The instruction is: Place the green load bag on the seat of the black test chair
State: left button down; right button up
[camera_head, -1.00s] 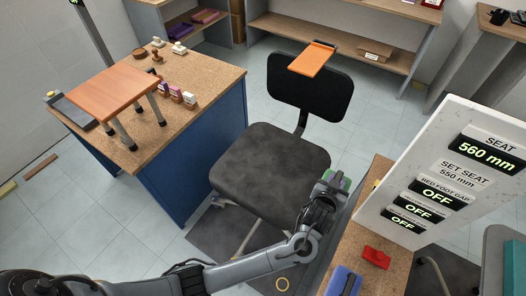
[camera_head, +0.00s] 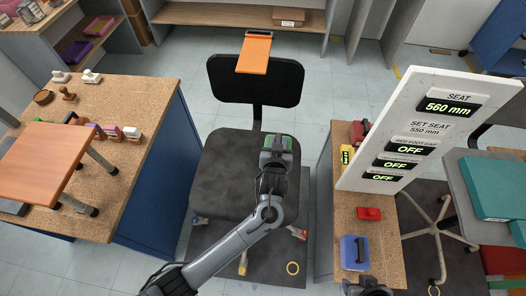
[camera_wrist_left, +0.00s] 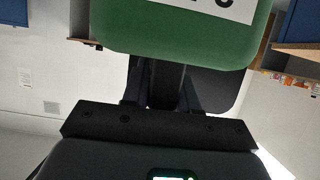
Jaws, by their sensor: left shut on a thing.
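The black test chair has a dark seat (camera_head: 228,180) and a black backrest (camera_head: 232,82). My left gripper (camera_head: 277,152) is shut on the green load bag (camera_head: 288,144). The gripper covers most of the bag in the head view, and only green edges show. In the left wrist view the bag (camera_wrist_left: 175,35) fills the top, with part of a white label. In the head view the bag overlaps the back right part of the seat. I cannot tell how high it is above it.
A bench with a small orange table (camera_head: 40,160) and stamps stands left. A wooden bench (camera_head: 345,215) with a red item (camera_head: 368,214) and blue case (camera_head: 354,252) stands close right, under a display panel (camera_head: 420,130). An orange board (camera_head: 254,54) hangs over the backrest.

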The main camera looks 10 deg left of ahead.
pick_arm(q)
jog(key=s+a+f+b, duration=0.3)
jog(key=a+f, duration=0.7)
jog(key=shift+s+a+b, duration=0.3)
jog(key=shift+s+b, duration=0.1)
dwell(0.3)
jog(key=shift+f, duration=0.2)
jog(key=c, duration=1.3)
grip_release()
jog(key=shift+s+f, duration=0.15)
jog(key=shift+f, duration=0.25)
jog(key=o, duration=0.4)
jog(key=shift+o, duration=0.2)
jog(key=shift+r, duration=0.15)
